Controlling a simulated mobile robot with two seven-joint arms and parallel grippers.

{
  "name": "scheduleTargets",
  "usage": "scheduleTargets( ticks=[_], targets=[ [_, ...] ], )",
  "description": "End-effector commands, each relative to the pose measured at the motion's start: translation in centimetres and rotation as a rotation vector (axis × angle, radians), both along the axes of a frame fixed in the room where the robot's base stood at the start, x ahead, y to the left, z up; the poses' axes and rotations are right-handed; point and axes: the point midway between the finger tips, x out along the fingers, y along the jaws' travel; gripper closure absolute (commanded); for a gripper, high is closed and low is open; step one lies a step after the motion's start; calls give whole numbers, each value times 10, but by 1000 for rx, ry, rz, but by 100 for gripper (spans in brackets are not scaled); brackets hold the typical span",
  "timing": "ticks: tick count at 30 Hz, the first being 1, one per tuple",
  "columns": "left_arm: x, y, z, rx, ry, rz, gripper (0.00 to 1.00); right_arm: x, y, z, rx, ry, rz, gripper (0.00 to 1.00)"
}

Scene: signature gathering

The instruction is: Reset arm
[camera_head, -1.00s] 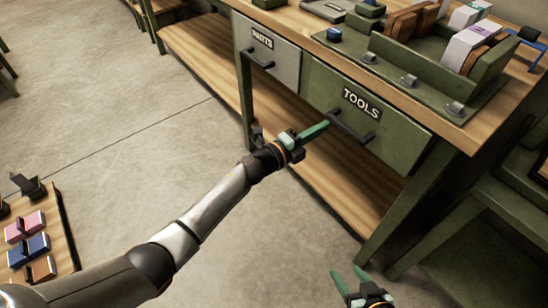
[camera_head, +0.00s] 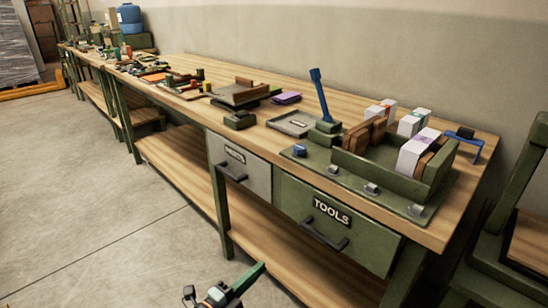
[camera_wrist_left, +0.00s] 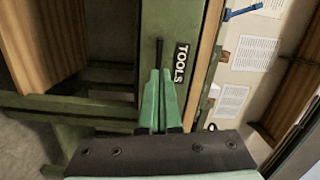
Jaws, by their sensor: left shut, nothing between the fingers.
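My left gripper (camera_head: 246,280) shows at the bottom of the head view, in front of the workbench and below the drawers. Its green fingers are together with nothing between them. In the left wrist view the shut fingers (camera_wrist_left: 158,98) point toward the green TOOLS drawer (camera_wrist_left: 158,22) and its black handle, which appear apart from them. The TOOLS drawer (camera_head: 300,214) and the grey drawer (camera_head: 226,158) beside it are both shut. My right gripper is outside the head view.
The wooden workbench (camera_head: 440,232) carries a green fixture (camera_head: 384,172) with white and brown blocks, a flat grey tray (camera_head: 284,125) and several small parts. A green frame (camera_head: 497,258) stands at the right. The floor (camera_head: 70,190) to the left is clear.

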Motion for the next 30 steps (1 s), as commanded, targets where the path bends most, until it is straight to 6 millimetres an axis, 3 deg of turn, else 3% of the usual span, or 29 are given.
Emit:
scheduleTargets(
  ticks=[5,9,15,19,20,21,30],
  targets=[
    [-46,36,-38,-340,356,261,100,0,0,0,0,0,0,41],
    [-96,65,-75,-587,661,468,100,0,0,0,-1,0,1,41],
    [-171,84,-112,-833,1018,683,100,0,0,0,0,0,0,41],
    [-220,87,-126,-954,1220,794,100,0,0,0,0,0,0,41],
    [-232,87,-128,-980,1265,818,100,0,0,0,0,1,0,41],
    [-226,89,-109,-976,1247,813,100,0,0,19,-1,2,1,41],
    [-231,103,-56,-978,1220,844,100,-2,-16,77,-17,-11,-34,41]
  ],
)
